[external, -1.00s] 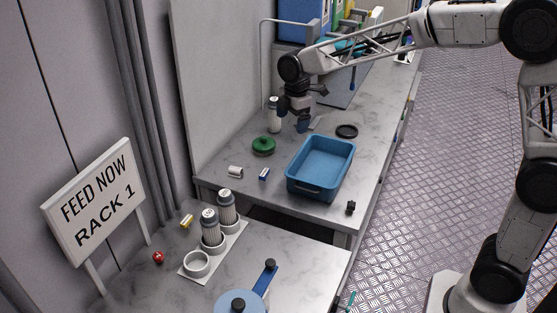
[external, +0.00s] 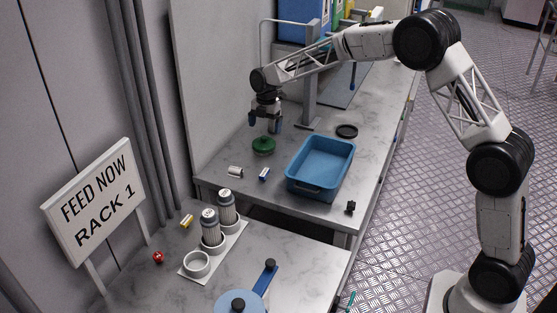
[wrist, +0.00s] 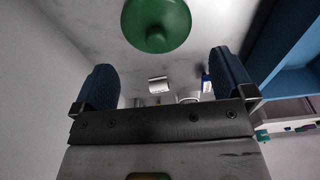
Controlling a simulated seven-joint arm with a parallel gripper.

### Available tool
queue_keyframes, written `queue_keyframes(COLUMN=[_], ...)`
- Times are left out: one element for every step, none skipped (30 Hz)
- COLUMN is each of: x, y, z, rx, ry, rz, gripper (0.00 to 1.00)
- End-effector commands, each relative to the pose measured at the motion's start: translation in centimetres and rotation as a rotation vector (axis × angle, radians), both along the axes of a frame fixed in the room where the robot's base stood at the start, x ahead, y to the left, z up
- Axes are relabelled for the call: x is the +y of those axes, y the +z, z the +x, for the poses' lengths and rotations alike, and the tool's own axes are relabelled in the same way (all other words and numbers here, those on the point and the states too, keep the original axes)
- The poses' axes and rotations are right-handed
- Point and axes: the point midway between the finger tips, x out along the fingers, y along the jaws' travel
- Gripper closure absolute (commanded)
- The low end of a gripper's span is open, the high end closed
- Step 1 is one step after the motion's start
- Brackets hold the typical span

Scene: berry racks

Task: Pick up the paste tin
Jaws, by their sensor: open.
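A round green lidded thing with a knob (external: 263,145) stands on the far counter; it shows from above in the wrist view (wrist: 156,24). A small pale cylinder with metallic ends (external: 235,172) lies on its side nearer the counter's front edge; it also shows in the wrist view (wrist: 158,85). I cannot tell for sure which of these is the paste tin. My gripper (external: 264,123) points down with its dark blue fingers apart, above and slightly behind the green thing in the external view. In the wrist view nothing is between the fingers (wrist: 162,82).
A blue bin (external: 320,166) stands right of the green thing. A small blue-and-white block (external: 264,174) lies between them and the front edge. A black ring (external: 346,131) and grey post (external: 311,105) are behind. The near counter holds a shaker rack (external: 232,246).

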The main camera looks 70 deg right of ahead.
Motion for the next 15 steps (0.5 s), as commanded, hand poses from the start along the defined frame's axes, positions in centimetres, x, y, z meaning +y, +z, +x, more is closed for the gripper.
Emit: queue_keyframes(x=[-0.22, -0.28, -0.33, -0.35, -0.36, -0.35, -0.34, -0.34, -0.33, -0.33, -0.33, -0.32, -0.31, -0.3, -0.27], y=[-0.18, -0.27, -0.35, -0.39, -0.41, -0.41, -0.4, -0.4, -0.4, -0.4, -0.4, -0.41, -0.46, -0.54, -0.7], z=[0.2, 0.26, 0.31, 0.32, 0.33, 0.32, 0.32, 0.31, 0.31, 0.31, 0.31, 0.3, 0.3, 0.3, 0.29], rx=[-0.001, -0.001, -0.002, -0.001, -0.001, -0.001, -0.001, -0.001, -0.001, -0.001, -0.001, -0.001, -0.001, 0.0, 0.0], ry=[0.007, 0.01, 0.013, 0.013, 0.014, 0.014, 0.014, 0.014, 0.014, 0.014, 0.014, 0.013, 0.013, 0.013, 0.013], rz=[0.001, 0.001, 0.001, 0.002, 0.002, 0.002, 0.002, 0.002, 0.002, 0.002, 0.002, 0.002, 0.002, 0.002, 0.002], gripper=[0.0, 0.0, 0.0, 0.0, 0.0, 0.0, 0.0, 0.0, 0.0, 0.0, 0.0, 0.0, 0.0, 0.0, 0.0])
